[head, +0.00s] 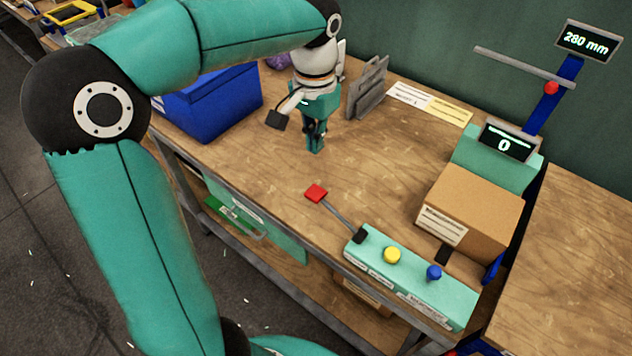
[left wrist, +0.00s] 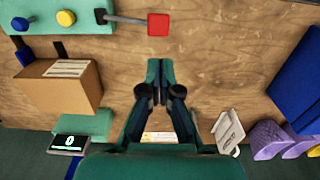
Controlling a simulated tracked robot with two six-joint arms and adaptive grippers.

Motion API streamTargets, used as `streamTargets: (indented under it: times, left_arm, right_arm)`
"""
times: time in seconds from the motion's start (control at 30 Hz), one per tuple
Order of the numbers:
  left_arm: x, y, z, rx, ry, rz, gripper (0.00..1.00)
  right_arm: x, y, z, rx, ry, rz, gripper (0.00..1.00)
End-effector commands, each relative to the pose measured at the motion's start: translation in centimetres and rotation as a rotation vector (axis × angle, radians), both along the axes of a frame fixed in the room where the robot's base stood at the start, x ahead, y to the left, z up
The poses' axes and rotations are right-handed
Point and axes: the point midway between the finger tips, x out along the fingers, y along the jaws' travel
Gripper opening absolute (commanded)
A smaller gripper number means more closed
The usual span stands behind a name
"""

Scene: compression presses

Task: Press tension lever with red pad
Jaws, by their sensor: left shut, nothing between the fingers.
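The tension lever is a thin grey rod (head: 340,217) with a square red pad (head: 316,193) at its end. It rises from a black pivot on the left part of a teal control box (head: 415,283). The red pad also shows in the left wrist view (left wrist: 158,24). My left gripper (head: 315,147) points down over the table, behind the pad in the head view. Its teal fingertips (left wrist: 154,68) are together with nothing between them, and they are apart from the pad. My right gripper is not in view.
The box also carries a yellow button (head: 392,255) and a blue button (head: 434,272). A cardboard box (head: 475,205) stands at a press with a display reading 0 (head: 507,142). A blue bin (head: 215,100) and a grey rack (head: 368,88) stand farther back. Bare wood surrounds the pad.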

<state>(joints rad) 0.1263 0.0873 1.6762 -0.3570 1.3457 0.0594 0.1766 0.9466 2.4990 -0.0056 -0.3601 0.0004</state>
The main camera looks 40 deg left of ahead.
Motion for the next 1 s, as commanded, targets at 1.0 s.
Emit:
streamTargets:
  times: [1.0]
  left_arm:
    - [0.0, -0.1, -13.1, 0.000, 0.001, -0.002, 0.00]
  right_arm:
    - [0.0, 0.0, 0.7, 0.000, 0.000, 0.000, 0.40]
